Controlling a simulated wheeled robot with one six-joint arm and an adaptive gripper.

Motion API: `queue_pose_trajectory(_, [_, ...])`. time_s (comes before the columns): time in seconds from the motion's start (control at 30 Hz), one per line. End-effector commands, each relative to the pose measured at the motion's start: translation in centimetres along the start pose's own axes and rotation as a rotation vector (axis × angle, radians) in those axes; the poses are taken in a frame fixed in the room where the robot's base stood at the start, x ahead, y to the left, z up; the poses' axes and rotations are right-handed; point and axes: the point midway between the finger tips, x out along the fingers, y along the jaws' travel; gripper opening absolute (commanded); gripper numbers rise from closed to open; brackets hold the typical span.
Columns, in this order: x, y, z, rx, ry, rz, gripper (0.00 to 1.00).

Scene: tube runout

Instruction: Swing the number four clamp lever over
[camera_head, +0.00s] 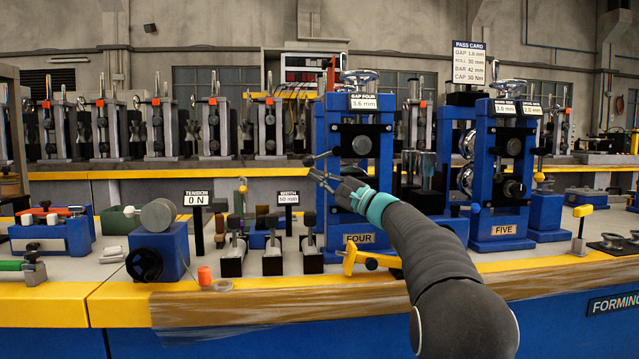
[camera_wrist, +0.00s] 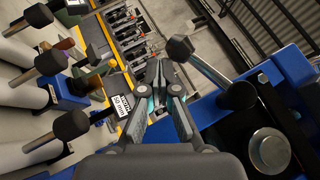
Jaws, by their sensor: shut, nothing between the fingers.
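The number four stand (camera_head: 379,112) is a blue frame with a FOUR plate (camera_head: 358,238) and a GAP FOUR display reading 3.6 mm. Its clamp lever (camera_head: 309,160) is a metal rod with a black ball knob, pointing left from the frame. In the wrist view the lever (camera_wrist: 208,69) runs from a dark hub up to its knob, just right of my fingertips. My gripper (camera_head: 311,173) is shut and empty, its tips close below the knob in the head view. I cannot tell whether they touch it. My forearm hides part of the stand's lower right.
Stand FIVE (camera_head: 505,233) is to the right. Left of stand four are small black clamp blocks (camera_head: 272,257), the WIDTH sign (camera_head: 288,198) and the TENSION sign (camera_head: 197,198). A yellow handle (camera_head: 350,258) sticks out in front of stand four. Black knobbed handles (camera_wrist: 70,125) show left in the wrist view.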

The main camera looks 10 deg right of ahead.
Motion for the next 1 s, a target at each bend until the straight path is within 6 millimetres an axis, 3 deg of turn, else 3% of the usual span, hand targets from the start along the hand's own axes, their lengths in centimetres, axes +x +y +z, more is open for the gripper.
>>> queue_pose_trajectory(0.3, [1.09, -0.26, 0.81, -0.001, -0.004, 0.0, 0.0])
queue_pose_trajectory(1.0, [1.01, -0.39, 0.76, -0.002, 0.0, 0.0, 0.0])
